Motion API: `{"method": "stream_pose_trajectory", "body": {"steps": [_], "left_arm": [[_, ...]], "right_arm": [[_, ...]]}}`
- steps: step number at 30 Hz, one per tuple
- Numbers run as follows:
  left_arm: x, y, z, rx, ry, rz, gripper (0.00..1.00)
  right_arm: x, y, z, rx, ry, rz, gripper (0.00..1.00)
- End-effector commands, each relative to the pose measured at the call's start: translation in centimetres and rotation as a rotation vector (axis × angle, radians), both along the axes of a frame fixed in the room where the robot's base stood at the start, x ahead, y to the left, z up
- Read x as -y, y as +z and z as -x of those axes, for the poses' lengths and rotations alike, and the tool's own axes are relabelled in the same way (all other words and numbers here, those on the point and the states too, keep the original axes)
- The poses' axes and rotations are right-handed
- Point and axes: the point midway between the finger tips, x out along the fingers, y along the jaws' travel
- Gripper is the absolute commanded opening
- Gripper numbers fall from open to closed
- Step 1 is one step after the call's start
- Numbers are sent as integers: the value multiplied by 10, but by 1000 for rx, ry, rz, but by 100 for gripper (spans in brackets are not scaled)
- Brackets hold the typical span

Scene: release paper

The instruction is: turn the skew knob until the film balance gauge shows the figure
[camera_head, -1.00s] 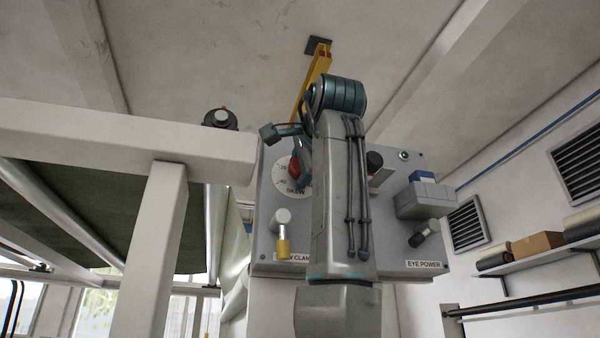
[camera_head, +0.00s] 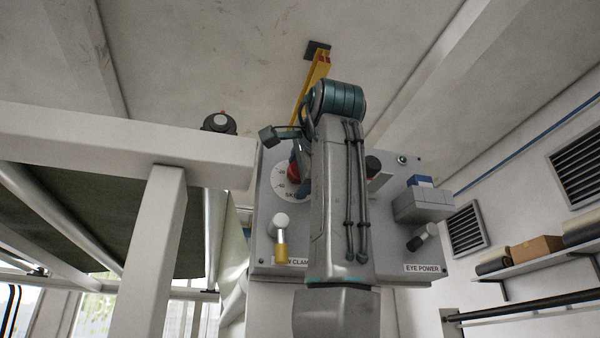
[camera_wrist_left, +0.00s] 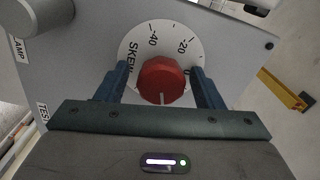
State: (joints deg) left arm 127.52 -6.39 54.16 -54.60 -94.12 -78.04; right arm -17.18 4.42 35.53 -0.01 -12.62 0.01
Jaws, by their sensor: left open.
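The red skew knob (camera_wrist_left: 163,80) sits on a round white dial (camera_wrist_left: 158,38) marked SKEW, with -40, -20 and 0 readable. A pale line shows on the knob's lower edge in the left wrist view. My left gripper (camera_wrist_left: 160,72) is open, with one blue finger on each side of the knob; I cannot tell whether they touch it. In the head view the knob (camera_head: 293,170) and dial (camera_head: 279,178) are partly covered by my left arm and gripper (camera_head: 300,158). I cannot make out the film balance gauge. My right gripper is not in view.
The grey panel (camera_head: 268,225) also carries a white-and-yellow lever (camera_head: 281,238), a black knob (camera_head: 373,165) and an eye power switch (camera_head: 421,237) below a grey box (camera_head: 422,206). A thick white beam (camera_head: 130,135) and post (camera_head: 157,240) stand at the left.

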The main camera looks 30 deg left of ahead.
Motion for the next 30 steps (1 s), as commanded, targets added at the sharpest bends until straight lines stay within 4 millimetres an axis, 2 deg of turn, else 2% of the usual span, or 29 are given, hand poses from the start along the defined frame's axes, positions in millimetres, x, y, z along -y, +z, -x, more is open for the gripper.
{"method": "stream_pose_trajectory", "body": {"steps": [5, 12, 18, 23, 30], "left_arm": [[13, -2, 11, 3, -1, -2, 61], [51, -3, 43, 2, -2, -2, 61], [74, -2, 63, 0, -1, 0, 61], [83, -1, 69, -1, 0, -1, 61], [83, 0, 70, -1, 0, -1, 61]], "right_arm": [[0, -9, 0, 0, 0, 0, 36], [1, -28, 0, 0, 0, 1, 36], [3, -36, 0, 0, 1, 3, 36], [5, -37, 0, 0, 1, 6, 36], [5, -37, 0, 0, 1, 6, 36]]}}
